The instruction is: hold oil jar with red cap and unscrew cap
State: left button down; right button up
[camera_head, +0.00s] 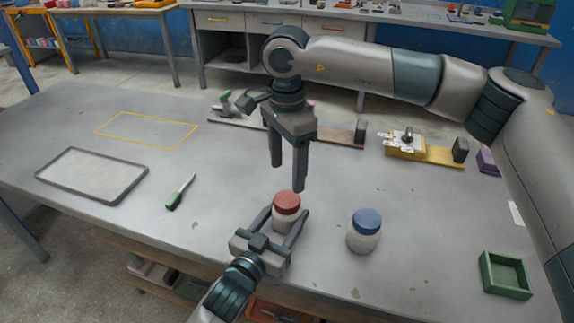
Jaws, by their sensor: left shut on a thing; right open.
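The oil jar (284,221) stands upright on the grey table, with its red cap (287,201) on top. My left gripper (284,216) is shut around the jar's body from the near side, one finger on each side. My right gripper (287,186) points down from above, just over and slightly behind the red cap. Its two fingers are apart with nothing between them, and they appear clear of the cap. The far side of the jar is hidden.
A jar with a blue cap (366,222) stands to the right. A green box (505,276) is at the right, and a yellow fixture (407,145) is behind. Free table lies around the yellow outlined area (147,130).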

jog(key=m, duration=1.4)
jog(key=shift+m, duration=0.4)
jog(key=m, duration=0.8)
jog(key=shift+m, duration=0.3)
jog(key=m, duration=0.8)
jog(key=shift+m, duration=0.3)
jog(key=m, duration=0.4)
jog(key=shift+m, duration=0.4)
